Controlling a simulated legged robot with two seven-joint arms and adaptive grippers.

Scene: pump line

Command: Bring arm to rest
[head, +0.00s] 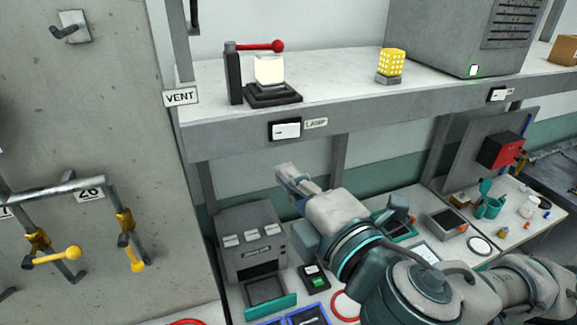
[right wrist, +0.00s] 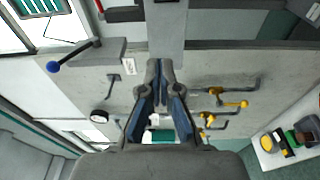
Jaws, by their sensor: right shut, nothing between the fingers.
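My right arm comes in from the lower right in the head view. Its gripper (head: 290,180) is in front of the shelf's lower edge, above the lower bench, and is shut with nothing held. In the right wrist view the gripper's fingers (right wrist: 158,75) come together at the tips and hold nothing. The gripper appears apart from the shelf and the bench. My left gripper is in neither view.
The shelf (head: 340,110) carries a red-knobbed lever device (head: 270,95) and a yellow lamp (head: 391,65). A grey box device (head: 250,240) stands on the lower bench. A red box (head: 500,150) is at right.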

